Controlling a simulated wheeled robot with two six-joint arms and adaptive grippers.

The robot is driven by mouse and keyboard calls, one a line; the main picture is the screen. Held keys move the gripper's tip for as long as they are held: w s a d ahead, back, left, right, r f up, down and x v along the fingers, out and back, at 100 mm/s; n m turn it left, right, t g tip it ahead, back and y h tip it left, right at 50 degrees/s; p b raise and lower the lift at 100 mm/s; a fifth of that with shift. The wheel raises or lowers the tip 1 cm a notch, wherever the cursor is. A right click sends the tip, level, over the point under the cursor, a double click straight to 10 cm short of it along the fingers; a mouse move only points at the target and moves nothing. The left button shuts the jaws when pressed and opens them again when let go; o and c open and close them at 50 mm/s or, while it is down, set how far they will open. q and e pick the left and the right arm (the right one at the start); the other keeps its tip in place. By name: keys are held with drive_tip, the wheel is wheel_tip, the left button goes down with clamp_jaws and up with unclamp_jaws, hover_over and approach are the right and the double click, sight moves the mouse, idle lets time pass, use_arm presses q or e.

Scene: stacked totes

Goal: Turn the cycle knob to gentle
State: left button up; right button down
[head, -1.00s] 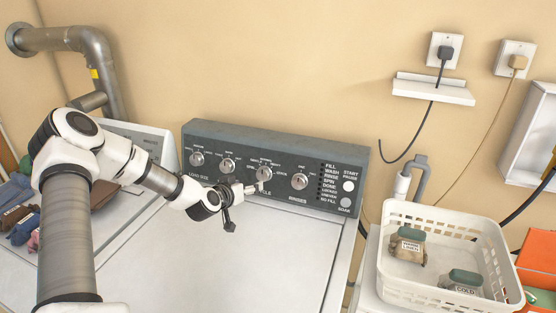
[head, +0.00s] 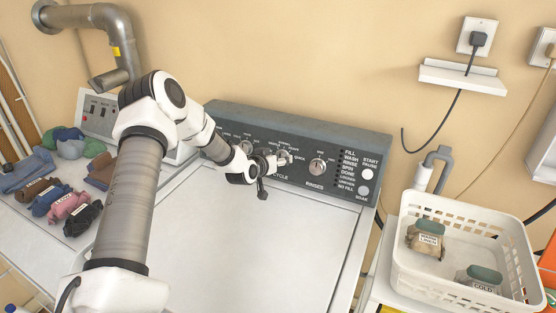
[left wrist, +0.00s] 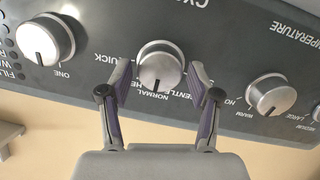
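The cycle knob (left wrist: 160,67) is a round silver dial on the dark grey control panel (left wrist: 115,20), which appears upside down in the left wrist view. The words NORMAL, GENTLE and QUICK are printed around it. Its dark pointer mark seems to face NORMAL. My left gripper (left wrist: 160,82) is open, with one purple-padded finger on each side of the knob; I cannot tell if they touch it. In the head view my left gripper (head: 275,162) is at the cycle knob and partly covers it. My right gripper is not in view.
The rinses knob (head: 318,166) and temperature knob (left wrist: 270,95) flank the cycle knob closely. The white machine top (head: 230,235) below the panel is clear. A white basket (head: 405,265) with labelled bundles stands at right. Folded and rolled cloths (head: 75,205) lie at left.

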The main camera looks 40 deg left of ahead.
use_arm(q)
drive_tip(key=c, duration=0.6)
drive_tip(key=shift+f, duration=0.1)
drive_tip(key=shift+f+n+b, duration=0.15)
drive_tip(key=shift+n+b, duration=0.45)
drive_tip(key=shift+b, duration=0.45)
drive_tip(key=n+t+b, duration=0.1)
drive_tip(key=n+b, duration=0.3)
drive_tip(key=b, duration=0.3)
drive_tip(key=shift+a+f+n, duration=0.1)
drive_tip(key=shift+n, duration=0.2)
drive_tip(key=shift+n+h+b, duration=0.4)
drive_tip(key=shift+n+b, duration=0.4)
drive_tip(key=shift+b, duration=0.1)
drive_tip(key=shift+r, duration=0.2)
